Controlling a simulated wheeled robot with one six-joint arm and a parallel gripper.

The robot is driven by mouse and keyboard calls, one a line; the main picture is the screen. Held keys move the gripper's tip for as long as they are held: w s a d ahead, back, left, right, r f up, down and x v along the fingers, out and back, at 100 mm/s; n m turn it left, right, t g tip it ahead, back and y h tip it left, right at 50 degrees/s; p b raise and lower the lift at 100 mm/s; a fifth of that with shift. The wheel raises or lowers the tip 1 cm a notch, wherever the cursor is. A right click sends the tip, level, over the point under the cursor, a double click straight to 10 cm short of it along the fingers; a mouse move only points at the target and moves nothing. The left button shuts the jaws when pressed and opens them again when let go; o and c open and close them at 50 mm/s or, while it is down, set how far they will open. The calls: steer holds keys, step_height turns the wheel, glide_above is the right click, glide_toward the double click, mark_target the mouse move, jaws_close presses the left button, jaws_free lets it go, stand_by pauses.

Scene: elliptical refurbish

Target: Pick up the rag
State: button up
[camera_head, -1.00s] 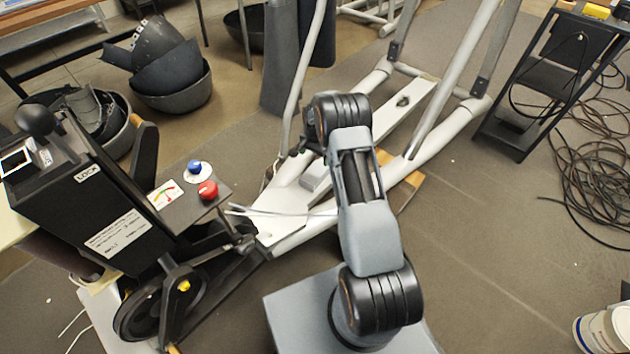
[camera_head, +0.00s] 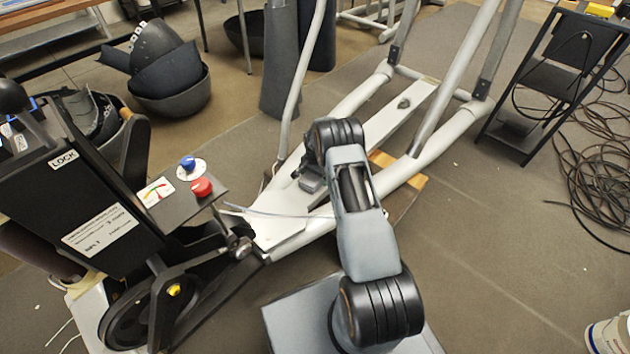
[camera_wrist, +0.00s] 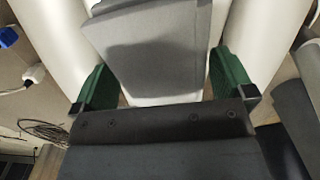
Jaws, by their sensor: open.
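A grey, flat, folded-looking piece (camera_wrist: 150,50), which I take for the rag, lies over a white beam in the wrist view. My gripper (camera_wrist: 162,82) is open, with one green finger on each side of the grey piece. I cannot tell whether the fingers touch it or are at its height. In the head view a small grey piece (camera_head: 313,185) shows on the white frame beside my arm; it may be the same thing.
The elliptical's white frame (camera_head: 440,135) runs across the middle. Its black console (camera_head: 85,200) with a red button (camera_head: 201,187) stands close on the left. A black stand (camera_head: 555,85) and coiled cables (camera_head: 605,175) are at right. Open floor (camera_head: 500,260) lies at lower right.

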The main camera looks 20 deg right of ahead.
steer(key=shift+f, duration=0.7)
steer(key=c, duration=1)
steer(key=shift+o, duration=0.2)
steer(key=shift+r, duration=0.1)
steer(key=shift+r, duration=0.45)
step_height(320, 180, up, 2)
steer(key=shift+r+p, duration=0.15)
steer(key=shift+p, duration=0.8)
steer(key=s+d+r+p, duration=0.5)
steer(key=d+r, duration=0.4)
steer(key=d, duration=0.3)
steer(key=shift+s+d+r, duration=0.3)
steer(key=shift+s+r, duration=0.05)
steer(key=shift+s, duration=0.25)
